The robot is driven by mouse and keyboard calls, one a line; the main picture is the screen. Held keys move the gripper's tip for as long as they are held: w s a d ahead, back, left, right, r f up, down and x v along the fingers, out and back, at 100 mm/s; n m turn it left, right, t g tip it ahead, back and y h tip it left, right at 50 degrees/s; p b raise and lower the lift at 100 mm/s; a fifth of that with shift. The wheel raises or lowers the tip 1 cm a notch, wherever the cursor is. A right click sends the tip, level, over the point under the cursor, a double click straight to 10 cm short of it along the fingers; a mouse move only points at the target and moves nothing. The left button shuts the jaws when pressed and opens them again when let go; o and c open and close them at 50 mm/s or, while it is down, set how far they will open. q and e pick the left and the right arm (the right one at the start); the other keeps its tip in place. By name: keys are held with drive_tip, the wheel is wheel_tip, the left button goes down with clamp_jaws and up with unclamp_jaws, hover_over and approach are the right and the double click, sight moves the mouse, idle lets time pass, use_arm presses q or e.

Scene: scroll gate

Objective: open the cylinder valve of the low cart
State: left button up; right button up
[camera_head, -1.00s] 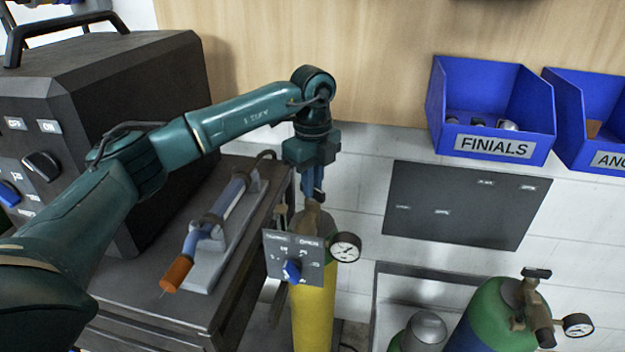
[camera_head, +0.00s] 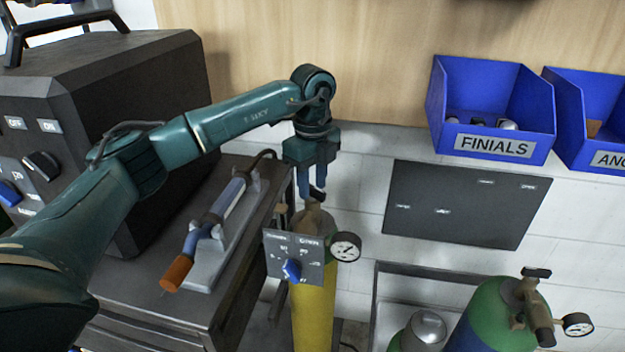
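My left gripper (camera_head: 311,188) points down just above the top of a yellow cylinder (camera_head: 313,315) with a brown valve and a pressure gauge (camera_head: 345,247). Its two fingers show apart at the valve top, with nothing clearly held between them. Whether they touch the valve is too small to tell. A green and blue cylinder (camera_head: 487,315) with a dark valve handle (camera_head: 537,273) and its own gauge (camera_head: 578,325) stands at the lower right, by a grey metal frame (camera_head: 440,272). I cannot tell which cylinder belongs to the low cart. My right gripper is not in view.
A grey panel with a blue knob (camera_head: 291,270) hangs in front of the yellow cylinder. A torch with an orange tip (camera_head: 177,273) lies on the dark cabinet at left, beside a large machine (camera_head: 100,90). Blue bins (camera_head: 490,105) stand at the upper right.

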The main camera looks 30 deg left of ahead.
sight(312, 186)
use_arm(q)
wheel_tip(312, 186, up, 13)
drive_tip(key=shift+b, duration=0.3)
idle(0.6)
